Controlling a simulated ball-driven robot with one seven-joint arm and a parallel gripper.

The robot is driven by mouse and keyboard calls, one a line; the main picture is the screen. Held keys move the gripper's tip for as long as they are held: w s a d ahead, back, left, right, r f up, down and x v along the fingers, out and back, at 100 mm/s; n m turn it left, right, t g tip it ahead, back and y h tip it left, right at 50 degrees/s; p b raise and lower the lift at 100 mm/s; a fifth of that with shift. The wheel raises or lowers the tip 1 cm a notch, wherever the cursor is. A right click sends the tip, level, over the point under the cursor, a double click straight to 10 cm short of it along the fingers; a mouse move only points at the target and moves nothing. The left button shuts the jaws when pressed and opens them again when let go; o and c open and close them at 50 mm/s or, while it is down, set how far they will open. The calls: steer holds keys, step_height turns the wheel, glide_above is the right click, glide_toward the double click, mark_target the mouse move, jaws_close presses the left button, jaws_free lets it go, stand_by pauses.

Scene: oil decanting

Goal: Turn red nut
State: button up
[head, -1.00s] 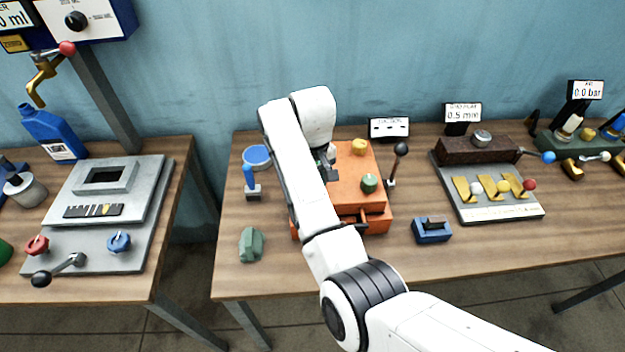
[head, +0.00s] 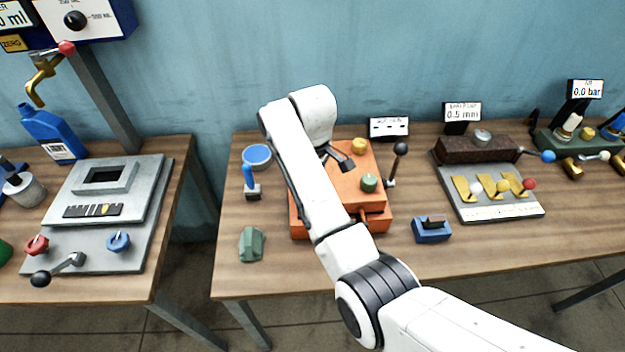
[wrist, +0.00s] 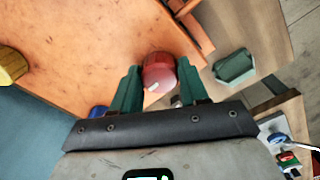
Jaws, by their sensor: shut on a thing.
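The red nut (wrist: 159,72) is a round red cap on the orange box (wrist: 85,50), seen in the wrist view between the two green fingers of my gripper (wrist: 158,88). The fingers are closed on its sides. In the head view my white arm hides the red nut and most of my gripper. The yellow nut also shows at the left edge of the wrist view (wrist: 12,65).
A black-knobbed lever (head: 397,165) stands at the box's right side. A green block (head: 251,244), a blue-handled tool (head: 250,182) and a blue dish (head: 257,156) lie to its left. A small blue block (head: 431,229) is at right. The bench front is clear.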

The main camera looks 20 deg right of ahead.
steer(key=shift+r, duration=0.1)
steer(key=o, duration=1.1)
steer(key=shift+c, duration=0.2)
step_height(320, 180, up, 5)
steer(key=shift+w+a+r, duration=0.1)
steer(key=shift+a+r, duration=0.05)
steer(key=shift+r, duration=0.05)
step_height(320, 180, up, 2)
steer(key=shift+r, duration=1.65)
